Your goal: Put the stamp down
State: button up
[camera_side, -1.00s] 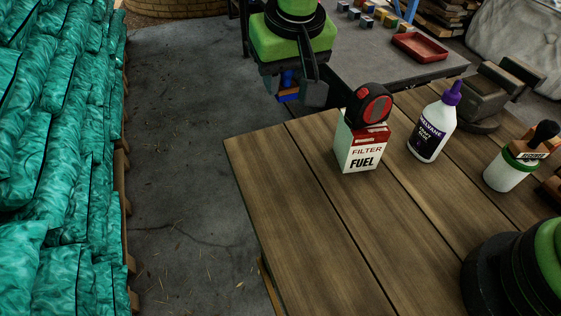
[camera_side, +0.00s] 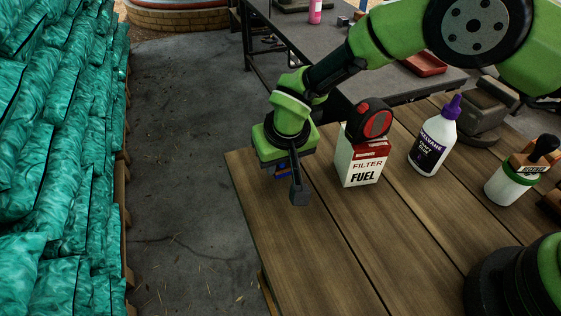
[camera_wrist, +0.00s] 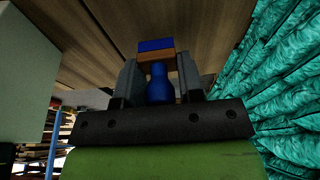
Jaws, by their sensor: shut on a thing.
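A stamp with a blue handle, a wooden block and a blue base shows in the wrist view (camera_wrist: 157,86). My gripper (camera_wrist: 157,80) is shut on its blue handle, with a grey finger on each side. In the side view my gripper (camera_side: 288,188) is over the left part of the wooden table (camera_side: 320,240), left of the filter carton.
A white and red fuel filter carton (camera_side: 361,165) with a tape measure (camera_side: 370,120) on top stands just right of my gripper. A glue bottle (camera_side: 434,140) and a white jar (camera_side: 510,185) stand further right. The table's front planks are clear. Teal sacks (camera_side: 60,160) are stacked left.

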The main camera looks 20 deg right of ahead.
jog(key=shift+f, duration=0.65)
jog(key=o, duration=0.9)
jog(key=shift+f, duration=0.15)
